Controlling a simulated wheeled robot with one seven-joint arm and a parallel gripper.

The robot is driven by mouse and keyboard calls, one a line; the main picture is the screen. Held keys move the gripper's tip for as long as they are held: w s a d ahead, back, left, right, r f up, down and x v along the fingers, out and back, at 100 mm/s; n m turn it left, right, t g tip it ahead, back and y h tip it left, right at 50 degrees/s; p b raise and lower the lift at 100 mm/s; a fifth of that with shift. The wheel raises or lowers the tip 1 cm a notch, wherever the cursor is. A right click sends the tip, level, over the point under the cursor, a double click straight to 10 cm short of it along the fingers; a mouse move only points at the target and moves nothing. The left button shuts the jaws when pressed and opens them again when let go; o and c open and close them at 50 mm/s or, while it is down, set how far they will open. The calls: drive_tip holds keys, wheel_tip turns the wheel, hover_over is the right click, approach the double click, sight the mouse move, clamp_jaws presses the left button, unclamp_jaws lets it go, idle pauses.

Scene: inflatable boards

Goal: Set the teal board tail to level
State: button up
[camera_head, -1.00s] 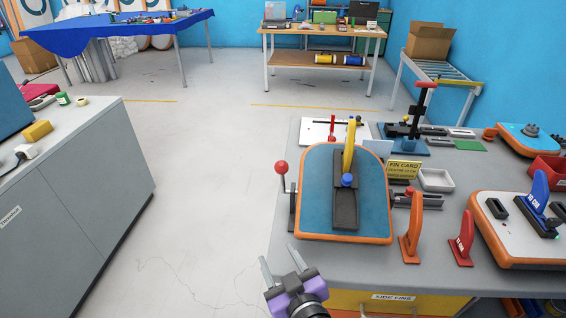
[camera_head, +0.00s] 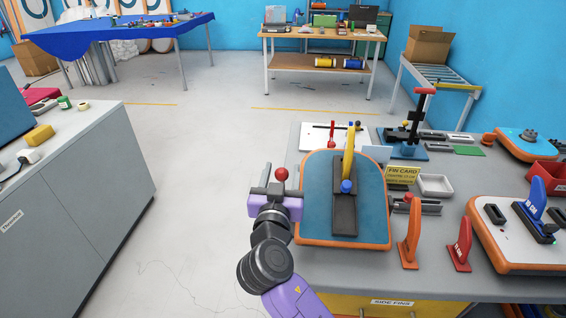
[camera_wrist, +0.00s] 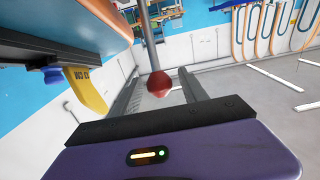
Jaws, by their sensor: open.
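The teal board tail (camera_head: 318,190) has an orange rim and sits at the bench's near left part. A yellow fin (camera_head: 349,152) with a blue knob (camera_head: 347,186) stands in its dark centre slot; I cannot tell the board's exact tilt. A lever with a red ball knob (camera_head: 281,174) is at the board's left side, its lower part hidden by my gripper. My gripper (camera_head: 274,176) is open at the red knob. In the wrist view the red knob (camera_wrist: 158,84) shows between the two open fingers, not visibly gripped. The yellow fin (camera_wrist: 88,92) shows at left there.
An orange fin (camera_head: 411,240) and a red fin (camera_head: 461,247) stand right of the board. A white-topped board (camera_head: 490,240) lies further right. A yellow fin card (camera_head: 403,173) and a white tray (camera_head: 436,185) are behind. Open floor (camera_head: 205,170) lies left of the bench.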

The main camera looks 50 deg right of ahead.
drive_tip(key=shift+x, duration=1.4)
clamp_jaws()
idle(0.4)
